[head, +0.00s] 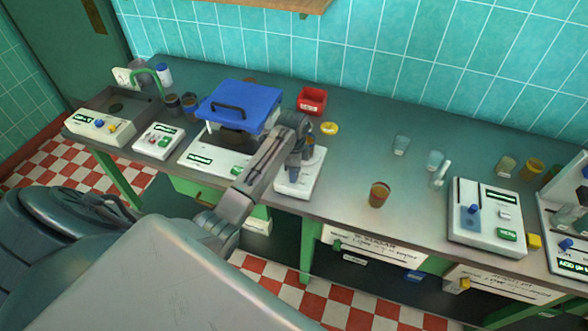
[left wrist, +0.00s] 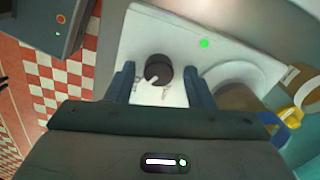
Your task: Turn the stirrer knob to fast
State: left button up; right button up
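The stirrer is a small white unit (head: 308,182) near the table's front edge in the head view. Its white top also shows in the left wrist view (left wrist: 150,30), with a green light. The stirrer knob (left wrist: 158,66) is black and round, with a white mark pointing to the lower left of that view. Small labels beside it are too small to read. My left gripper (head: 294,170) is over the stirrer's front. In the left wrist view my left gripper (left wrist: 158,80) is open, one finger on each side of the knob, with visible gaps. My right gripper is not in view.
A blue-lidded unit (head: 240,105) stands left of my left arm. A red bin (head: 312,100) and a yellow ring (head: 329,128) lie behind the stirrer. A brown cup (head: 379,194) stands to the right. Bare counter (head: 345,165) lies between.

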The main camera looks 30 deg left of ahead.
pick_arm(q)
jog(key=shift+r, duration=0.1)
jog(key=shift+r, duration=0.3)
notch_tip(320, 180, up, 7)
jog(key=b, duration=0.3)
jog(key=shift+r+p, duration=1.55)
jog(key=shift+f, duration=0.1)
